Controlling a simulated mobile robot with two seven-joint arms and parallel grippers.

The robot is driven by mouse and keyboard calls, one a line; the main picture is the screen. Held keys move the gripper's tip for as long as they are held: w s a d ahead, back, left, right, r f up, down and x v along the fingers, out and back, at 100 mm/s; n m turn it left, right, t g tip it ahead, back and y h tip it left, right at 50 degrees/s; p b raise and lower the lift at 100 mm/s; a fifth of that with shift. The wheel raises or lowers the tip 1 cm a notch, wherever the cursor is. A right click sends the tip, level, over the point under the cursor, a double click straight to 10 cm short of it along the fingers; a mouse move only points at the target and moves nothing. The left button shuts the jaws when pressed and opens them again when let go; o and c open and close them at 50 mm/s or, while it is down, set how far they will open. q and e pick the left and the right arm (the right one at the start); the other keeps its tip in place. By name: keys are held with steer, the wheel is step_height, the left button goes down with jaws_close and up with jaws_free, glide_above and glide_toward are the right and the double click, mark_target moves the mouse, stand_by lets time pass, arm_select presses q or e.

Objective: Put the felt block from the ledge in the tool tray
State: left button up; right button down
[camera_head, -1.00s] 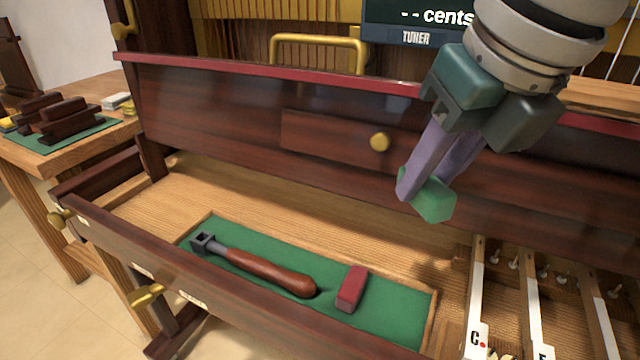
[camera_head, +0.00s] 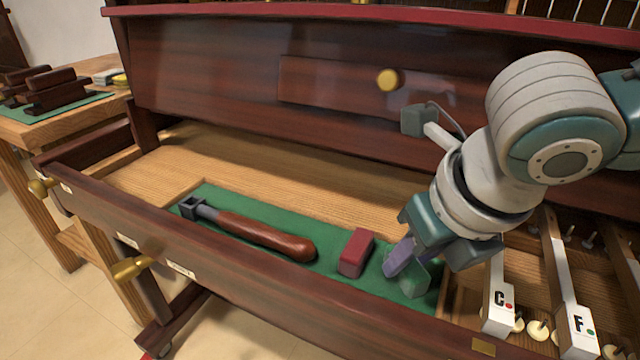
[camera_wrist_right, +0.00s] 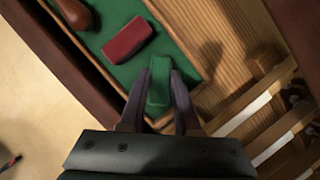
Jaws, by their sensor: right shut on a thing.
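My right gripper (camera_head: 406,268) is shut on a green felt block (camera_head: 418,276), at the right end of the green-lined tool tray (camera_head: 345,285). The block also shows between the two purple fingers in the right wrist view (camera_wrist_right: 159,80). It is over or in the tray; I cannot tell whether it touches the lining. A red block (camera_head: 356,252) lies in the tray just left of my gripper. A wooden-handled tuning tool (camera_head: 262,235) lies in the tray's left and middle part. My left gripper is out of view.
White-tipped keys marked C (camera_head: 499,300) and F (camera_head: 580,325) stand right of the tray. A dark wooden front rail (camera_head: 240,285) runs along the near side. A dark panel with a brass knob (camera_head: 388,80) rises behind. A side table (camera_head: 90,120) stands at far left.

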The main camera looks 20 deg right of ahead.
steer(key=c, duration=0.6)
jaws_free()
steer(key=shift+r, duration=0.15)
steer(key=p+v, duration=0.5)
steer(key=v, duration=0.6)
steer(key=s+a+m+y, duration=0.3)
steer(key=a+m, duration=0.7)
steer(key=m, duration=0.4)
steer(key=s+d+f+m, duration=0.1)
steer(key=s+d+m, duration=0.1)
steer(key=m, duration=0.4)
steer(key=s+d+f+m+h, duration=0.1)
steer(key=s+d+f+m, duration=0.1)
steer(key=m, duration=0.5)
steer(key=s+d+f+m+g+h, duration=0.1)
steer(key=s+d+f+m, duration=0.1)
steer(key=m, duration=0.4)
steer(key=shift+s+d, duration=0.3)
steer(key=shift+s, duration=0.35)
steer(key=shift+s+d, duration=0.3)
steer(key=shift+s, duration=0.3)
